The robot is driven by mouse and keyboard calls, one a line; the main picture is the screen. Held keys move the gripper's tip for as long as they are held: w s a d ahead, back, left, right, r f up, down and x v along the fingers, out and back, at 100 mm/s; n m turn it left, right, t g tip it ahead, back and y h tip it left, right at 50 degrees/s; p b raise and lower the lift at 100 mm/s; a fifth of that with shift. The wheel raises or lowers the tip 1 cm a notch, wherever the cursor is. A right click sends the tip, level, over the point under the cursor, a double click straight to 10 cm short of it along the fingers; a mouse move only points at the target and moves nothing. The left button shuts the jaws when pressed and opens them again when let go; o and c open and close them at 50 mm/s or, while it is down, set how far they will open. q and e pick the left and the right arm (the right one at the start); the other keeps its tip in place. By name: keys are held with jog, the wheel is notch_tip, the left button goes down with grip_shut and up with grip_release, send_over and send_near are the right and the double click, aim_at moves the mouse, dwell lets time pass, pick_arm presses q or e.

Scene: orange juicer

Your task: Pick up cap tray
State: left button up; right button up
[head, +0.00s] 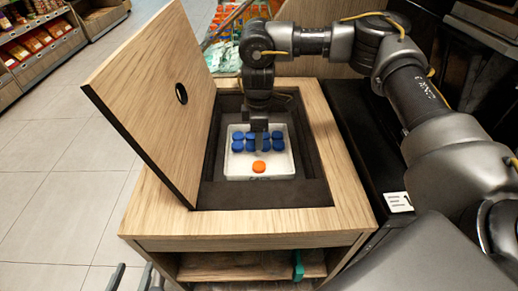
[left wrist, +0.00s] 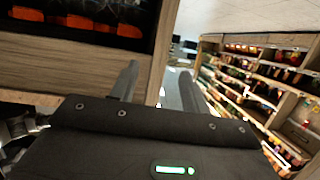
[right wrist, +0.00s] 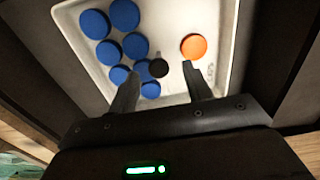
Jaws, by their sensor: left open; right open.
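The white cap tray (head: 236,170) lies in the dark recess of the wooden cabinet. It holds several blue caps (head: 238,146) and one orange cap (head: 259,166). My right gripper (head: 260,146) is open and points down over the middle of the tray. In the right wrist view, the open right fingers (right wrist: 160,88) hang over the tray (right wrist: 168,22) between blue caps (right wrist: 124,15) and the orange cap (right wrist: 193,46). A dark round spot (right wrist: 158,68) shows between the fingertips. I cannot tell whether they touch the tray. My left gripper (head: 131,279) is open and empty at the lower left, outside the cabinet.
The cabinet's wooden lid (head: 150,100) stands raised left of the recess. The recess walls surround the tray closely. A shelf (head: 250,265) lies below the cabinet top. Store shelves stand at the upper left (head: 35,40). The tiled floor on the left is clear.

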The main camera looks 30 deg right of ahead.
pick_arm(q)
jog(key=d+r+t+h, duration=0.2)
jog(key=r, duration=0.1)
jog(key=shift+d+r+m+b, duration=0.15)
jog(key=shift+r+m+b, duration=0.15)
jog(key=shift+m+b, duration=0.1)
pick_arm(e)
notch_tip(320, 180, down, 4)
jog(key=shift+f, duration=0.1)
jog(key=shift+c, duration=0.2)
grip_shut()
